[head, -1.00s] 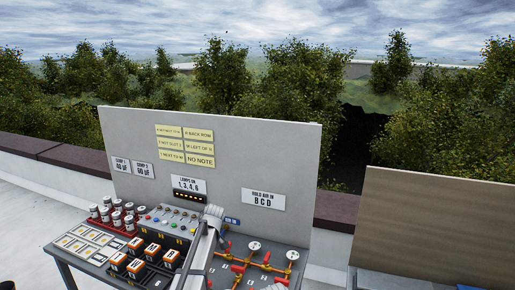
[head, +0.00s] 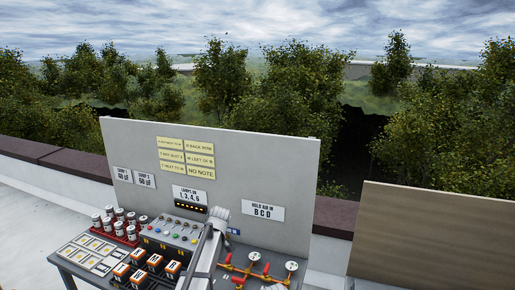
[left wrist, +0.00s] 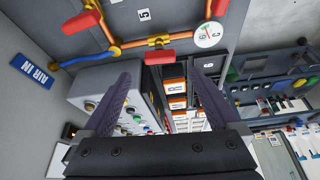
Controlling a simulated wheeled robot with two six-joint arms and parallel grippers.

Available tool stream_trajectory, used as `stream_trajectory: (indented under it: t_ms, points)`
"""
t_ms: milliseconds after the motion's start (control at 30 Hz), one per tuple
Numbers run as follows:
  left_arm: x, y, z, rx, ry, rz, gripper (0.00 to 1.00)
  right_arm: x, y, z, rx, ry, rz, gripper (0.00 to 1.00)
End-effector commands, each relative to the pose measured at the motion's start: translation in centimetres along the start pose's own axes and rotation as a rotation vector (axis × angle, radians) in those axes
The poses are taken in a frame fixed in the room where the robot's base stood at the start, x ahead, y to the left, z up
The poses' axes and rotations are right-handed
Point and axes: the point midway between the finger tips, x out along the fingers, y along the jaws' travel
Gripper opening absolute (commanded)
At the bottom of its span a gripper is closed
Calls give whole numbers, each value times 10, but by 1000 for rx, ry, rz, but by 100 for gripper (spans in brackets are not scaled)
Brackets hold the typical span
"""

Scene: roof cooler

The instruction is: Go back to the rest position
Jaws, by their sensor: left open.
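My left gripper (left wrist: 161,78) is open in the left wrist view, with two dark fingers apart and nothing between them. In the head view my left arm rises over the middle of the bench (head: 58,262), its grey wrist (head: 220,215) in front of the control box (head: 170,232); the fingers cannot be made out there. In the left wrist view the control box lies behind the left finger, and orange-topped blocks (left wrist: 175,87) show beyond the gap between the fingers. My right gripper is not seen.
Orange and copper pipes with red handles (head: 255,271) and round gauges (head: 254,247) stand right of my arm. Red-and-white cylinders (head: 120,225) and orange-topped blocks (head: 154,262) crowd the left. An upright board (head: 270,180) closes the back; a brown panel (head: 430,235) stands right.

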Motion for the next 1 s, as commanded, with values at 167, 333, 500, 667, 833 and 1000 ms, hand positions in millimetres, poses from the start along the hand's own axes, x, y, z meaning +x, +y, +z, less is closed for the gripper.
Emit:
stream_trajectory:
  t_ms: [167, 333, 500, 667, 833, 1000]
  points:
    - [-13, 0, 0, 0, 0, 0, 95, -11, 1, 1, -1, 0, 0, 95]
    - [12, 0, 2, -1, 0, -1, 95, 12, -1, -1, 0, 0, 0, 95]
    - [33, 0, 2, -2, 0, -1, 95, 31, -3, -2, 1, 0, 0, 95]
    - [56, 0, 2, -1, 0, -1, 95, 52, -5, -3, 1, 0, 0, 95]
    - [64, -3, 0, 45, 0, 20, 95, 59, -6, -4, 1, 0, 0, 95]
    - [64, -4, 0, 204, 0, 86, 95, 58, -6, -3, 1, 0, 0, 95]
